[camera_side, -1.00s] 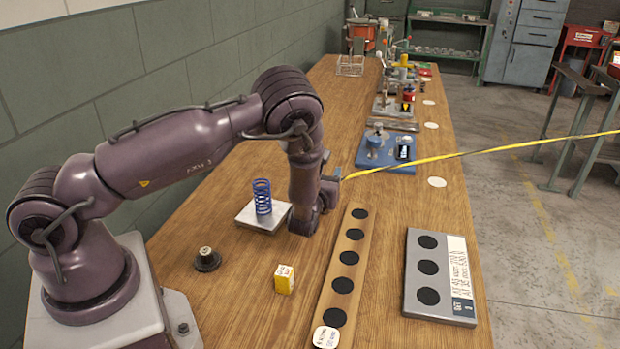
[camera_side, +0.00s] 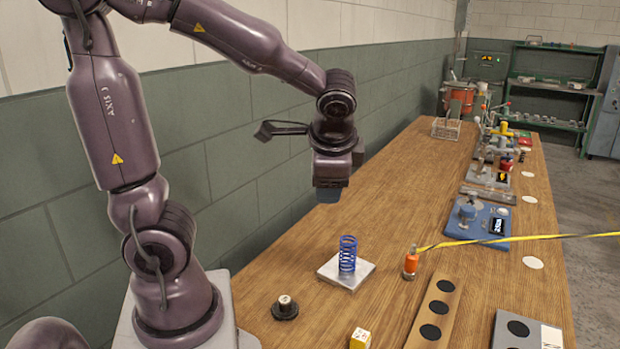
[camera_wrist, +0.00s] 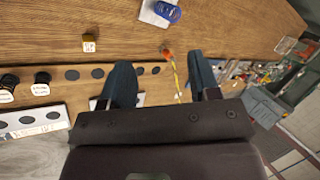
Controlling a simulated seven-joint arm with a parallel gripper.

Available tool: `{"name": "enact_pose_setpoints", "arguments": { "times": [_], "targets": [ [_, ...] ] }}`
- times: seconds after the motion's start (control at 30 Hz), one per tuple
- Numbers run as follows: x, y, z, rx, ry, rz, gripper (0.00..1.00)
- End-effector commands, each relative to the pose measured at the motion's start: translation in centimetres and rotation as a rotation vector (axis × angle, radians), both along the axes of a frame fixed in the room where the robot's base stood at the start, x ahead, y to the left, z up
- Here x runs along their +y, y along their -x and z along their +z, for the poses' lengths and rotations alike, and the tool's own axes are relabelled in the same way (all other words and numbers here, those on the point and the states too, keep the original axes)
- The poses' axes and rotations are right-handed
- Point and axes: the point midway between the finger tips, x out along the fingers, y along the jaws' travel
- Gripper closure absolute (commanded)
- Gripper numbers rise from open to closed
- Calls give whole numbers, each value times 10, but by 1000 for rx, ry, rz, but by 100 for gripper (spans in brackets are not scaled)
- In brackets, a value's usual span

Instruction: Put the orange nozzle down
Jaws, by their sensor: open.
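The orange nozzle (camera_side: 411,263) stands upright on the wooden table, beside the near end of the yellow hose or strap (camera_side: 520,241). In the wrist view the nozzle (camera_wrist: 167,54) shows small, beyond the fingertips. My gripper (camera_side: 329,196) is raised well above the table, left of the nozzle and apart from it. In the wrist view its two dark blue fingers are spread, with nothing between them (camera_wrist: 159,62); it is open and empty.
A blue spring (camera_side: 347,255) stands on a pale plate (camera_side: 332,271) left of the nozzle. A wooden strip with black discs (camera_side: 449,286) lies to the right. A dark knob (camera_side: 285,308) and a yellow block (camera_side: 360,338) are nearer. A blue device (camera_side: 477,222) is farther back.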

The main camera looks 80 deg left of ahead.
Motion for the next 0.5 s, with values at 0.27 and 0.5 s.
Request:
{"name": "enact_pose_setpoints", "arguments": {
  "times": [0.27,0.5],
  "targets": [
    [-71,44,34,-347,434,115,44],
    [-93,55,43,-439,561,133,44]
  ]
}}
